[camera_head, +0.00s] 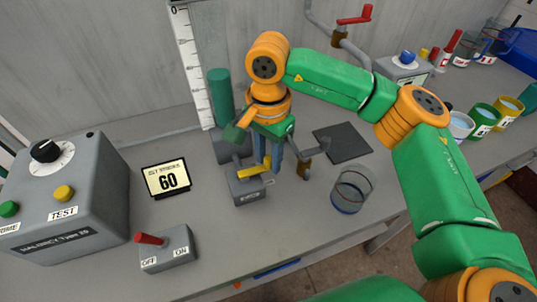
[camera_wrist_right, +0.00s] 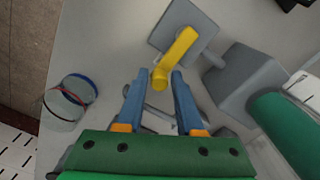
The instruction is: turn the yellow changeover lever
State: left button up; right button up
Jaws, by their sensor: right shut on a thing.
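The yellow changeover lever (camera_head: 252,172) sits on a small grey valve block (camera_head: 247,191) at the middle of the bench. In the right wrist view the lever (camera_wrist_right: 182,46) runs from its grey base down to a rounded end between my blue fingertips. My right gripper (camera_head: 268,166) reaches down from above and is shut on the lever's end; its fingers (camera_wrist_right: 160,78) lie on either side of it. My left gripper is not in view.
A glass beaker (camera_head: 351,190) stands right of the lever, near the bench's front edge. A dark green cylinder (camera_head: 220,97) and a ruler (camera_head: 196,65) stand behind.

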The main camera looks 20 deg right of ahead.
jog(key=shift+s+f, duration=0.1)
jog(key=shift+c, duration=0.2)
jog(key=shift+s+f+b, duration=0.1)
jog(key=shift+s+b, duration=0.25)
jog(key=shift+o, duration=0.3)
jog(key=shift+s, duration=0.3)
jog(key=shift+s+a+b, duration=0.15)
jog(key=shift+s+b, duration=0.15)
jog(key=shift+s, duration=0.15)
jog(key=shift+c, duration=0.2)
jog(key=shift+s+a+r, duration=0.2)
jog(key=shift+s, duration=0.05)
jog(key=shift+c, duration=0.4)
